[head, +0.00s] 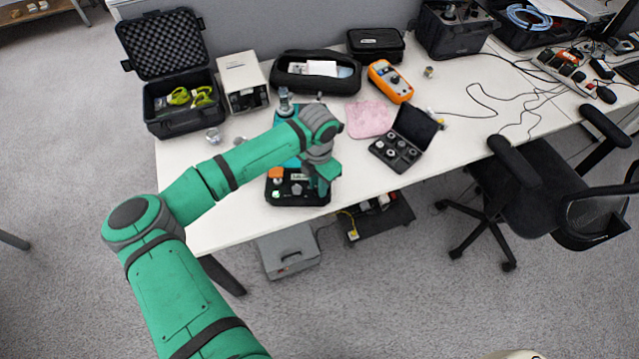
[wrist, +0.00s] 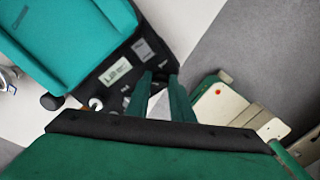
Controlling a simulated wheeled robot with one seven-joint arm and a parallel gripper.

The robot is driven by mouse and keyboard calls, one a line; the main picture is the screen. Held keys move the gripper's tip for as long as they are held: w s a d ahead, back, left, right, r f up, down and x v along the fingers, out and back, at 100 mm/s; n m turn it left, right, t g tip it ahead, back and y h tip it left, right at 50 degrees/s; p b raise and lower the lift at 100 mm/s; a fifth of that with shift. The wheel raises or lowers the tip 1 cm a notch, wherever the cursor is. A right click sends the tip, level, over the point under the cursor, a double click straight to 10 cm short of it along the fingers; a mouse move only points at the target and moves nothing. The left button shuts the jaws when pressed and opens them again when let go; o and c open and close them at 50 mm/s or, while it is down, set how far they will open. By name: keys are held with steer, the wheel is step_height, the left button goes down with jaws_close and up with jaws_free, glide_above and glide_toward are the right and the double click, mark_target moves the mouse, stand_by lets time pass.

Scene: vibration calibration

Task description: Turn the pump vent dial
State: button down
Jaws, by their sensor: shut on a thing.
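The pump is a teal case with a black front panel. In the head view its panel (head: 298,199) is at the front edge of the table, partly behind my arm. In the wrist view the teal case (wrist: 75,40) fills the upper left, and the panel shows a pale display (wrist: 117,71). My gripper (wrist: 160,78) is over the right part of the panel, its fingers close together. It also shows in the head view (head: 322,188), low at the panel's right end. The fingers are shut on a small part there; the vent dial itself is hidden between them.
An orange multimeter (head: 390,81), a pink cloth (head: 367,119) and an open black case of small parts (head: 395,155) stand to the right. A white instrument (head: 242,82) and an open black case (head: 181,107) stand to the left. An office chair (head: 545,185) is beside the table.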

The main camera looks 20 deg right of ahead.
steer(key=shift+a+m, duration=0.6)
steer(key=shift+m, duration=0.7)
steer(key=m, duration=0.6)
steer(key=shift+d+m, duration=0.4)
steer(key=shift+w+d+r, duration=0.1)
steer(key=shift+w+d, duration=0.05)
steer(key=shift+w+a, duration=0.2)
steer(key=shift+a, duration=0.05)
steer(key=c, duration=1.6)
jaws_free()
steer(key=shift+s, duration=0.2)
